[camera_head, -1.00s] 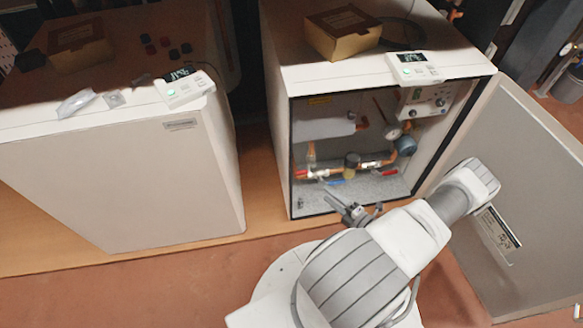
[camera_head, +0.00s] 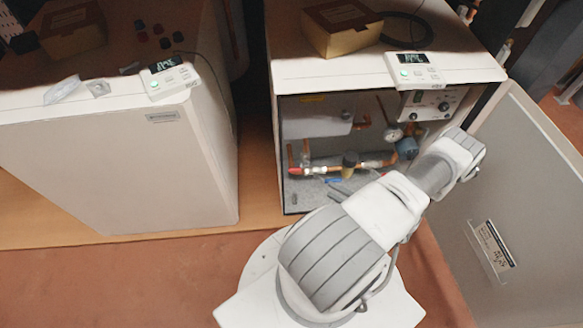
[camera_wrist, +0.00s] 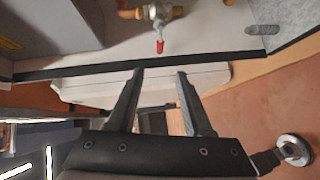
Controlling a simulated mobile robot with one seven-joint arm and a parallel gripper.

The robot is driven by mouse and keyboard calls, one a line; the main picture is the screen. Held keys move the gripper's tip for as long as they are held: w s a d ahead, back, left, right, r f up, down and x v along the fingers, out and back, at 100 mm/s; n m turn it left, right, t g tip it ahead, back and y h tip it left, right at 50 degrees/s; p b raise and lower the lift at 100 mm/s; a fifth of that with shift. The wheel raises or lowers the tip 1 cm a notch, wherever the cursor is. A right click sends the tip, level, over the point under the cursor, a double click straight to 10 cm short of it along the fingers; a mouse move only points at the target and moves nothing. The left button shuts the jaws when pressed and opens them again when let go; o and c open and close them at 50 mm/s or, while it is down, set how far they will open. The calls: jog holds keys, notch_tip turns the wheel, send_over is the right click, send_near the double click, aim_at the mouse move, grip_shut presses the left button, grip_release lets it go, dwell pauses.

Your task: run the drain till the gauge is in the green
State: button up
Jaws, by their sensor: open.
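The open heat pump cabinet (camera_head: 388,72) has a round gauge (camera_head: 393,135) inside; its needle and colours are too small to read. My gripper (camera_wrist: 160,75) is open and empty at the cabinet's front lower edge. In the head view my arm mostly hides it.
The cabinet's door (camera_head: 490,200) stands open at the right. A control box (camera_head: 413,70) and a cardboard box (camera_head: 340,28) sit on top. A second, closed cabinet (camera_head: 120,170) stands at the left. Floor is clear in front.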

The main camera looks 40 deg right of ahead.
aim_at(294, 170)
jog(key=b+x, duration=0.2)
jog(key=x, duration=1.5)
jog(key=shift+b, duration=0.3)
grip_shut()
